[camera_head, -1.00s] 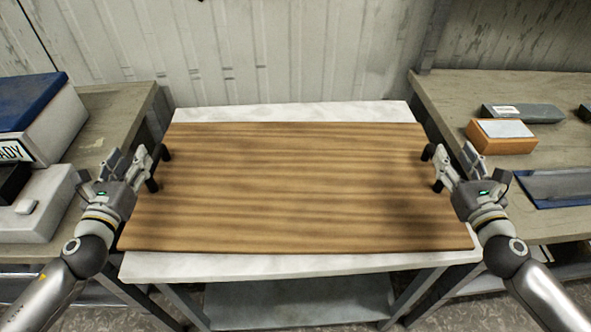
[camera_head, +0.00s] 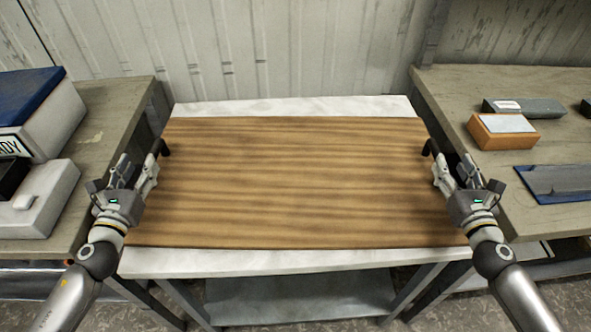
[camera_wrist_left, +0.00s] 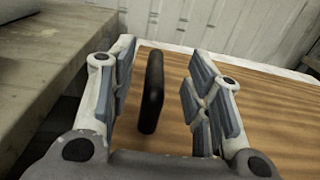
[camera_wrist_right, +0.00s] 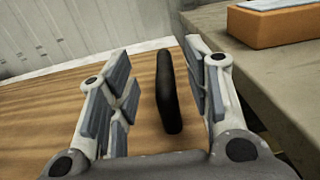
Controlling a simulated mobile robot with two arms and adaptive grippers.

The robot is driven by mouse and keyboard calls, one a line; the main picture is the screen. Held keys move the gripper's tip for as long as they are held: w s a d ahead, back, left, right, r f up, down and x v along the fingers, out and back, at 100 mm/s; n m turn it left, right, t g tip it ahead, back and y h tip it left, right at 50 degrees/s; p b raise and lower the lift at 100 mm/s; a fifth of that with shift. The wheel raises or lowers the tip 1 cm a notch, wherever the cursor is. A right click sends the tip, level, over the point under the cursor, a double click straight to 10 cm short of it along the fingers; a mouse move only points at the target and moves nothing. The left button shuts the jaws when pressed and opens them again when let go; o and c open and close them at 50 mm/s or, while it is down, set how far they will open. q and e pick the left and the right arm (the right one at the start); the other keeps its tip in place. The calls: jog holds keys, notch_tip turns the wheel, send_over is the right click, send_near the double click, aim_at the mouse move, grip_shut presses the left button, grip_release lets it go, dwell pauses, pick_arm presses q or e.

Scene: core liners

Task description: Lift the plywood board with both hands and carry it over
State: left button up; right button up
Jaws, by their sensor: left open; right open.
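The plywood board (camera_head: 295,185) lies flat on a white-topped table (camera_head: 290,260). A black handle stands at each end of the board. My left gripper (camera_head: 140,170) is open at the board's left end, and in the left wrist view the left handle (camera_wrist_left: 152,92) stands between its fingers, apart from both. My right gripper (camera_head: 453,168) is open at the right end. In the right wrist view the right handle (camera_wrist_right: 166,92) stands between its fingers, nearer the right finger.
A side bench on the left (camera_head: 110,115) carries white cases, one with a blue top (camera_head: 30,90). A bench on the right (camera_head: 560,80) carries an orange block (camera_head: 503,135), a grey block (camera_head: 525,107) and a blue-edged sheet (camera_head: 560,183). A corrugated wall stands behind.

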aim_at(158, 140)
pick_arm(q)
notch_tip(158, 140, down, 3)
jog(key=shift+r, duration=0.1)
pick_arm(e)
notch_tip(158, 140, down, 3)
jog(key=shift+r, duration=0.1)
pick_arm(q)
jog(key=shift+w, duration=3.8)
pick_arm(e)
jog(key=shift+w, duration=3.8)
pick_arm(q)
grip_shut()
pick_arm(e)
grip_shut()
pick_arm(q)
jog(key=shift+r, duration=0.15)
pick_arm(e)
jog(key=shift+r, duration=0.15)
pick_arm(q)
jog(key=shift+w, duration=0.15)
pick_arm(e)
jog(key=shift+w, duration=0.15)
